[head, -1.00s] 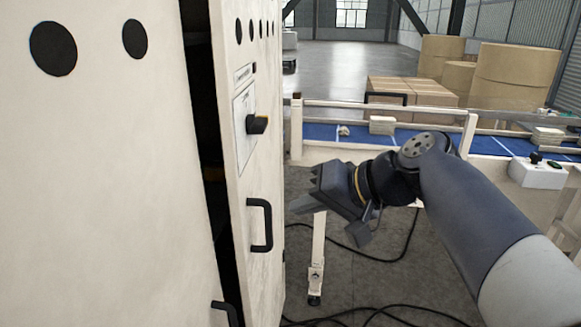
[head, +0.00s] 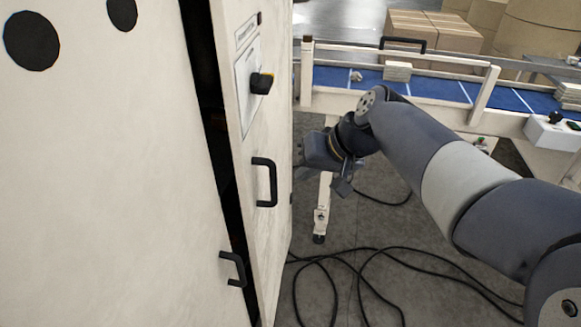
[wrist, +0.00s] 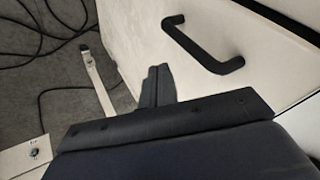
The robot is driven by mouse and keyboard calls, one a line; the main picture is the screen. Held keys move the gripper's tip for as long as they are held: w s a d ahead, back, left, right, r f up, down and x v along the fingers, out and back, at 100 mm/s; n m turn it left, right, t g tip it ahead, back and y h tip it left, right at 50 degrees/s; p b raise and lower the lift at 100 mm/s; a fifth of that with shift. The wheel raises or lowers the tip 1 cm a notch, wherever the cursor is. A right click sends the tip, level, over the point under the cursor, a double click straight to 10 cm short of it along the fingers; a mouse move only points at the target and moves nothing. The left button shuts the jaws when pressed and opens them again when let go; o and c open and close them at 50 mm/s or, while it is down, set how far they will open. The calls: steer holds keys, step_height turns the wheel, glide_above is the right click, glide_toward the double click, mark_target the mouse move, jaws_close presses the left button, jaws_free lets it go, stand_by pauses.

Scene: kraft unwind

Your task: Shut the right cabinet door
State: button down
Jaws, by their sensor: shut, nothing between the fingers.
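The right cabinet door (head: 262,225) is cream-coloured, with a black bar handle (head: 266,182) and a black knob (head: 261,83) above it. It stands ajar, with a dark gap between it and the left cabinet door (head: 110,190). My gripper (head: 301,153) is shut and empty, at the right door's outer edge, at about the height of the handle. In the wrist view the shut fingers (wrist: 158,75) are beside the door's face (wrist: 145,35), below and left of the handle (wrist: 201,46). Whether they touch the door cannot be told.
A conveyor (head: 440,85) with a blue belt runs behind my arm, its leg (head: 322,205) close to the gripper. Black cables (head: 370,262) lie on the grey floor. Cardboard boxes (head: 430,32) and large kraft rolls (head: 530,25) stand farther back.

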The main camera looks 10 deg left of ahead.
mark_target(253, 172)
steer(key=shift+s+a+r+p, duration=0.1)
steer(key=shift+s+a+p, duration=0.15)
steer(key=shift+a, duration=0.55)
steer(key=shift+s+a+r+p, duration=0.1)
steer(key=shift+s+a, duration=0.1)
steer(key=shift+a, duration=0.6)
steer(key=a+p, duration=0.1)
steer(key=a, duration=0.4)
steer(key=shift+s+a, duration=0.15)
steer(key=shift+a, duration=0.25)
steer(key=shift+a+r, duration=0.15)
steer(key=shift+a, duration=0.15)
